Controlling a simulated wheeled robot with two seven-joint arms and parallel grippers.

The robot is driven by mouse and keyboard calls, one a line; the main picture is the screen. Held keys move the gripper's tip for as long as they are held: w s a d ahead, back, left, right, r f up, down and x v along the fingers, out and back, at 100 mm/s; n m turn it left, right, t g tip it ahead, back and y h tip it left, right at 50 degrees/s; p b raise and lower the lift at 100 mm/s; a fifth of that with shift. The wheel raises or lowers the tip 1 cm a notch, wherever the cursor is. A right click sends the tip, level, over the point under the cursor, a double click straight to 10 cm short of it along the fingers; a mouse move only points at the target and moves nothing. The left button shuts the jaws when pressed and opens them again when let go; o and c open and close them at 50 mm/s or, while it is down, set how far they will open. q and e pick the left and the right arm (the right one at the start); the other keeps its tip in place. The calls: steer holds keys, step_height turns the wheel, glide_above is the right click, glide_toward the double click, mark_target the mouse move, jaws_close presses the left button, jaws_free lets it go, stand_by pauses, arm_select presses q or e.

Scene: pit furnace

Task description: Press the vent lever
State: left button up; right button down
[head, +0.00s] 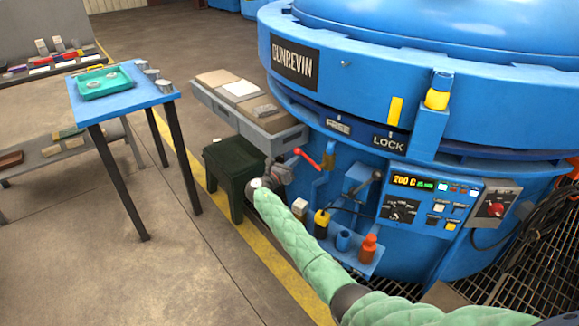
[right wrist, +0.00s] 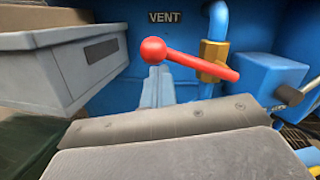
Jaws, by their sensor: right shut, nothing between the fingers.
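The vent lever is a red rod with a round red ball on its end. In the head view the vent lever (head: 308,159) sticks out from the blue furnace's side, left of a brass fitting. In the right wrist view the vent lever (right wrist: 190,60) lies ahead of the fingers, its ball at the left and its rod sloping down to the right, below a "VENT" label (right wrist: 165,17). My right gripper (head: 280,172) is shut and empty, just left of and below the lever. In the right wrist view the gripper (right wrist: 165,122) fills the bottom; contact cannot be told. My left gripper is out of view.
A grey bin (head: 258,120) stands close left of the lever, above a dark green stool (head: 232,165). A grey-handled lever (head: 366,185), a small shelf with bottles (head: 365,258) and a control panel (head: 428,198) are to the right. A blue table (head: 125,103) stands left.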

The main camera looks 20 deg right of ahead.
mark_target(300, 152)
steer(key=r+m, duration=0.2)
steer(key=m, duration=0.1)
steer(key=r+m, duration=0.1)
steer(key=shift+s+d+g, duration=0.15)
steer(key=shift+s+g, duration=0.1)
steer(key=shift+g, duration=0.15)
steer(key=r+m, duration=0.1)
steer(key=m, duration=0.1)
steer(key=s+r+m, duration=0.1)
steer(key=d+r+m+g, duration=0.1)
steer(key=m, duration=0.1)
steer(key=shift+s+m+h+b, duration=0.3)
steer(key=shift+s+b, duration=0.05)
steer(key=shift+s, duration=0.05)
steer(key=shift+s+d+r+m+g+p, duration=0.15)
steer(key=shift+s+d+r+m, duration=0.2)
steer(key=shift+s+m, duration=0.35)
steer(key=shift+s+d+r+m+g+p, duration=0.15)
steer(key=shift+s+r+m, duration=0.3)
steer(key=shift+m, duration=0.45)
steer(key=shift+s+d+r+m+g, duration=0.2)
steer(key=shift+s+d+r+m, duration=0.15)
steer(key=shift+s+m, duration=0.35)
steer(key=shift+w, duration=0.1)
steer(key=shift+w+f, duration=0.1)
steer(key=shift+f, duration=0.05)
